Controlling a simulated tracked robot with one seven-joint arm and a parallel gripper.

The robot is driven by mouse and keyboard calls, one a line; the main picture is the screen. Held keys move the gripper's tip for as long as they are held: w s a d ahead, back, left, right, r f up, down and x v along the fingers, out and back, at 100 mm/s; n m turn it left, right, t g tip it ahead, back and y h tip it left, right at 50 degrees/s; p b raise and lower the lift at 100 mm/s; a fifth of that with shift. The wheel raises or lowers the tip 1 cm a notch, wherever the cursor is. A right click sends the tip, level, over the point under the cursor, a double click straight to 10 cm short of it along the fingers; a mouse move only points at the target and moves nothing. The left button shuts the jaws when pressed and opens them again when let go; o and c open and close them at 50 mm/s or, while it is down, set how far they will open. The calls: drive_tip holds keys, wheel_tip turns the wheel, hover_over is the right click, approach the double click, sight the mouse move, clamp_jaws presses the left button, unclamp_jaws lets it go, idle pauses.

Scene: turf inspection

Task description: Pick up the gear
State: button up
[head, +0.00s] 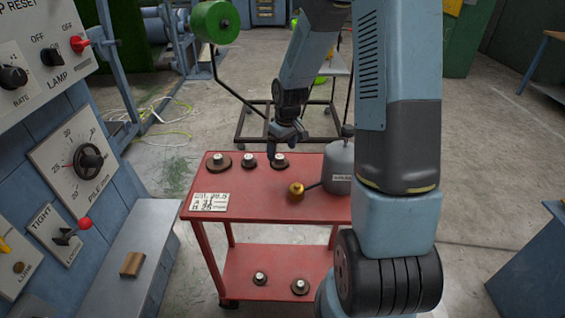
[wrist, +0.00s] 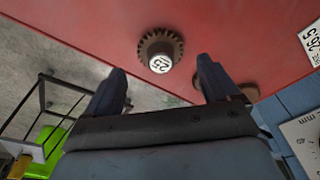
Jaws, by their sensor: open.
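Three dark toothed gears with pale hubs stand in a row along the far edge of the red cart's top (head: 250,190): left gear (head: 218,161), middle gear (head: 249,161) and right gear (head: 280,161). My gripper (head: 285,137) is above the row's right end, near the right gear. In the wrist view, my gripper (wrist: 162,70) is open and empty, fingers apart. A gear marked 25 (wrist: 160,50) shows beyond the gap between the fingertips. Another gear (wrist: 247,91) is partly hidden behind the right finger. The 25 gear looks apart from both fingers.
A grey can-like vessel (head: 339,166) and a brass knob-like piece (head: 296,189) stand on the cart's right side. A number card (head: 210,201) lies front left. Two more gears (head: 260,279) (head: 299,286) sit on the lower shelf. A blue control machine (head: 75,160) stands at left.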

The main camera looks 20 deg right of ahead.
sight(280, 157)
drive_tip(key=shift+w+a+f, duration=0.1)
drive_tip(key=shift+w+f, duration=0.05)
drive_tip(key=shift+f, duration=0.65)
drive_tip(key=shift+w+a+f, duration=0.1)
drive_tip(key=shift+f, duration=0.75)
drive_tip(key=shift+w+a+f, duration=0.1)
drive_tip(key=shift+w+f, duration=0.05)
drive_tip(key=shift+f, duration=0.65)
drive_tip(key=c, duration=1.2)
